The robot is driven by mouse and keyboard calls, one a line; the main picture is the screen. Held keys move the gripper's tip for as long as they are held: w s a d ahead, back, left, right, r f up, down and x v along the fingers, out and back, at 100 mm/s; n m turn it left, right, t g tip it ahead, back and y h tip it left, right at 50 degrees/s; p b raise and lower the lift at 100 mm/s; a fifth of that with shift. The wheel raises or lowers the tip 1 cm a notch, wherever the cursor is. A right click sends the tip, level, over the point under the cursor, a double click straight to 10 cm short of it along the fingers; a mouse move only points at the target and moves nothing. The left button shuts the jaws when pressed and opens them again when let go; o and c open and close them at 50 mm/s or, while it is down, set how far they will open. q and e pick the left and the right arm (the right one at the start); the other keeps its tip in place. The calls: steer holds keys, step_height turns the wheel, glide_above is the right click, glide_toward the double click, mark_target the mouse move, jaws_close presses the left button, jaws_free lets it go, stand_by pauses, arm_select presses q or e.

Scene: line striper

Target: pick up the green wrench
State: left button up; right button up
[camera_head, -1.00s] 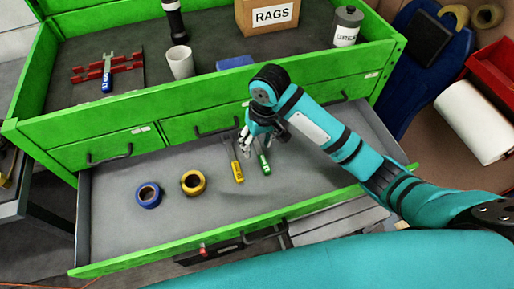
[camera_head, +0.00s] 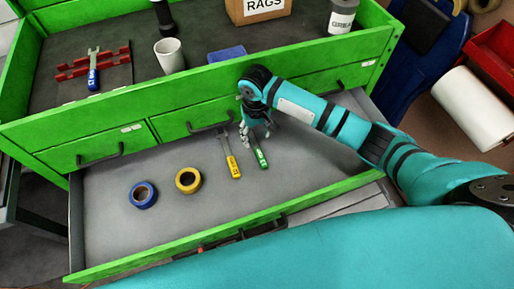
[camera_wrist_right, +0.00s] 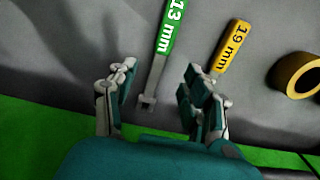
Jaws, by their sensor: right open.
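The green wrench, marked 13 mm, lies in the open drawer; its green handle (camera_head: 261,158) shows in the head view, and the wrist view shows its handle (camera_wrist_right: 172,28) and grey open end. My right gripper (camera_head: 245,131) is over the drawer at the wrench's far end, which it partly hides in the head view. In the wrist view the right gripper (camera_wrist_right: 160,78) is open and empty, with the wrench's grey end between its two fingers in the picture. I cannot tell the exact height above the drawer floor. My left gripper is not in view.
A yellow wrench (camera_head: 233,166), marked 19 mm, lies close to the left. Yellow tape (camera_head: 188,180) and blue tape (camera_head: 143,194) lie farther left. The green cabinet front (camera_head: 98,148) with handles rises behind. The drawer's right part is clear.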

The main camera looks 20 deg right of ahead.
mark_target(256, 147)
steer(key=shift+s+f, duration=0.1)
steer(key=shift+f, duration=2.75)
jaws_close()
